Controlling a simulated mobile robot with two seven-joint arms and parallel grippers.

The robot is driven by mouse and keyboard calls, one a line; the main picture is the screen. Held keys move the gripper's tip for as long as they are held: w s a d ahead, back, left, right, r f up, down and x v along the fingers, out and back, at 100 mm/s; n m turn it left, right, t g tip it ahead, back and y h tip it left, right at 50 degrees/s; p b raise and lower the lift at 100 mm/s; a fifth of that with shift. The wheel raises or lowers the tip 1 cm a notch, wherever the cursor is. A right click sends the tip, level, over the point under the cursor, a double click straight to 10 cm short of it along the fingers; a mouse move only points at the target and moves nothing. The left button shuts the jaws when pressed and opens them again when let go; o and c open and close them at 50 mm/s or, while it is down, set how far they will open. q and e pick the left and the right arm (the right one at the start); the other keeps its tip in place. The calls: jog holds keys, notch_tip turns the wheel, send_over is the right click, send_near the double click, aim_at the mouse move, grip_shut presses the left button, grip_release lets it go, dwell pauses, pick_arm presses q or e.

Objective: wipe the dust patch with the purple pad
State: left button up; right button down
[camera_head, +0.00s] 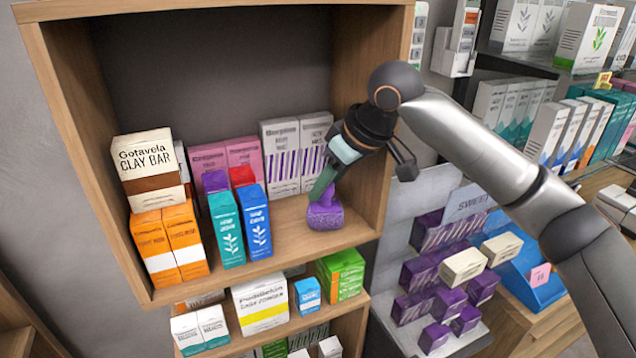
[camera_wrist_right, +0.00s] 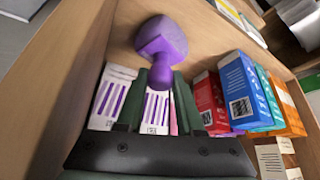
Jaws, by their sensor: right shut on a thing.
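The purple pad (camera_head: 325,214) is at the right front of the open wooden shelf compartment, low over or on its board. My right gripper (camera_head: 326,184) reaches down from the upper right and is shut on the pad's handle. In the right wrist view the pad (camera_wrist_right: 163,38) shows its wide end beyond the fingers, with its narrow handle between the fingertips (camera_wrist_right: 161,80). I cannot tell whether the pad touches the board. I cannot make out a dust patch on the board; the pad and gripper cover part of it. My left gripper is not in view.
Teal and blue boxes (camera_head: 241,228), orange boxes (camera_head: 172,243) and a clay bar box (camera_head: 148,160) stand left of the pad. White-and-purple boxes (camera_head: 283,155) stand behind it. The compartment's right wall (camera_head: 372,190) is close. Some bare board (camera_head: 288,245) lies left of the pad.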

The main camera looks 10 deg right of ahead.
jog(key=shift+w+d+r, duration=0.2)
jog(key=shift+d+r, duration=0.1)
jog(key=shift+d, duration=0.2)
jog(key=shift+w+d+r, duration=0.2)
jog(key=shift+d+r, duration=0.1)
jog(key=shift+d, duration=0.15)
jog(key=shift+s+a+f, duration=0.1)
jog(key=shift+s+a, duration=0.1)
jog(key=shift+a, duration=0.8)
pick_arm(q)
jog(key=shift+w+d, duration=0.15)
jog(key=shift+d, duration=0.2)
pick_arm(e)
jog(key=shift+s+a+f, duration=0.15)
jog(key=shift+a, duration=0.35)
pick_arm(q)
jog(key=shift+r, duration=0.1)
pick_arm(e)
jog(key=shift+a+r, duration=0.1)
jog(key=shift+r, duration=2.9)
